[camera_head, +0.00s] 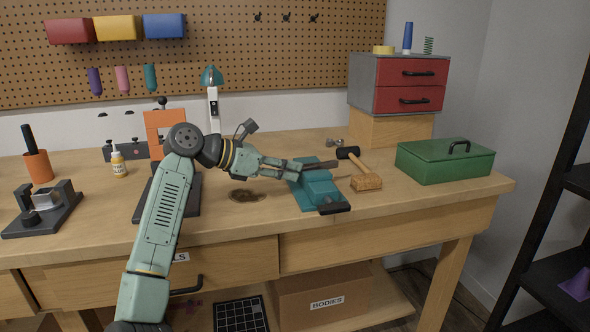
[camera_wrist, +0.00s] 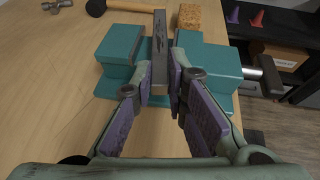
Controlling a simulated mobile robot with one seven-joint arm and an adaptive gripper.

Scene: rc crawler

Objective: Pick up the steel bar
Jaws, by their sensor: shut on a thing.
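The steel bar (camera_wrist: 160,45) is a flat grey bar with dark marks, gripped between the purple finger pads of my gripper (camera_wrist: 162,82) in the wrist view. It points away from my gripper, over the gap between the blocks of a teal vise (camera_wrist: 118,58). In the head view the bar (camera_head: 322,164) is a thin dark strip reaching right from my gripper (camera_head: 291,168), above the vise (camera_head: 318,190). I cannot tell whether the bar touches the vise. The bar's near end is partly hidden by the fingers.
A black-headed mallet (camera_head: 348,153) and a brown block (camera_head: 367,183) lie just right of the vise. A green toolbox (camera_head: 445,162) stands farther right, and a red drawer unit (camera_head: 410,87) stands behind. A glue bottle (camera_head: 118,165) is at left. The front right bench top is clear.

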